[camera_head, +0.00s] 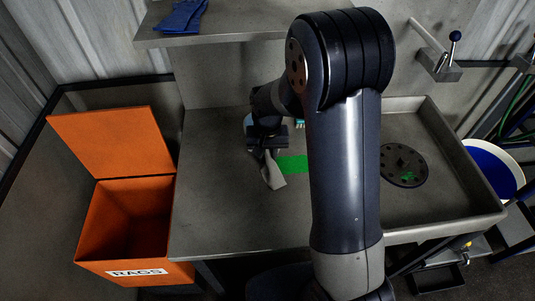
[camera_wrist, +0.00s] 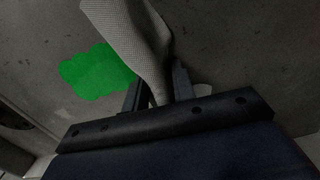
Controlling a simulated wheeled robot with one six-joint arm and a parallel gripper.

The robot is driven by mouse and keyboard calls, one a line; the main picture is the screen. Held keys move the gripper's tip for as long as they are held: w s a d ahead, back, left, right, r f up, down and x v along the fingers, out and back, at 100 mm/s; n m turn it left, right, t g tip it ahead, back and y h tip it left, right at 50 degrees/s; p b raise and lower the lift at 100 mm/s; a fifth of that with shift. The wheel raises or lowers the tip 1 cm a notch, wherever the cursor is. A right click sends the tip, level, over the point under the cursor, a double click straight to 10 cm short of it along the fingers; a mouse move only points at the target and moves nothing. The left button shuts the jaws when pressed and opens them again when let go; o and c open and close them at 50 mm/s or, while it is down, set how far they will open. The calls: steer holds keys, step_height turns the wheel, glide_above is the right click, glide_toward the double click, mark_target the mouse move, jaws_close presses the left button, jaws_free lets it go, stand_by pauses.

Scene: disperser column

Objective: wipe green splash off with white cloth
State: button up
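The green splash (camera_head: 293,164) lies on the grey worktop, left of my arm, which hides part of the worktop. It also shows in the wrist view (camera_wrist: 95,73) as a bright green patch left of the fingers. The white cloth (camera_head: 272,172), greyish in this light, hangs from my gripper (camera_head: 267,152) just left of the splash. In the wrist view the cloth (camera_wrist: 132,38) is pinched between the fingers of my gripper (camera_wrist: 158,88). Its edge overlaps the splash's right side in that view; I cannot tell whether it touches the worktop.
An orange bin (camera_head: 125,268) labelled RAGS stands open at the left. Blue gloves (camera_head: 181,17) lie on the shelf. A dark perforated disc (camera_head: 403,166) with green marks lies in the raised-rim area at right. A blue-and-white tub (camera_head: 497,170) is further right. The worktop's front left is clear.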

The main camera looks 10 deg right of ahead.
jaws_close()
steer(key=shift+r+p, duration=0.3)
steer(key=shift+p, duration=1.3)
steer(key=shift+p, duration=0.35)
